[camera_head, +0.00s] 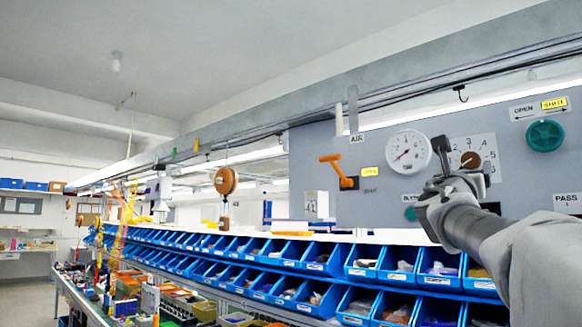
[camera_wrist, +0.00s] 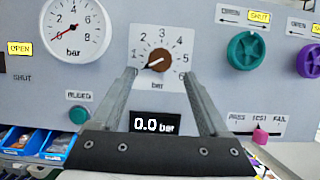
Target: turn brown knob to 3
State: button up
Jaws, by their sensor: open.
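In the head view the brown knob (camera_head: 470,160) shows just beyond my gripper (camera_head: 464,163). In the wrist view my gripper (camera_wrist: 159,73) is open, with one finger on each side of the knob's lower part in the picture. The fingers appear apart from the knob; their depth to the panel is hard to tell. A display (camera_wrist: 156,124) below the dial reads 0.0 bar.
A round gauge (camera_wrist: 75,28) is left of the dial, with a green button (camera_wrist: 79,115) below it. A green knob (camera_wrist: 245,51) is at right and a pink knob (camera_wrist: 260,137) at lower right. An orange lever (camera_head: 335,168) and blue bins (camera_head: 362,264) are left and below.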

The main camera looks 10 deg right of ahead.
aim_at(470, 162)
jog(key=shift+p+x, duration=0.7)
jog(key=shift+x, duration=1.9)
jog(key=shift+c, duration=0.2)
grip_shut()
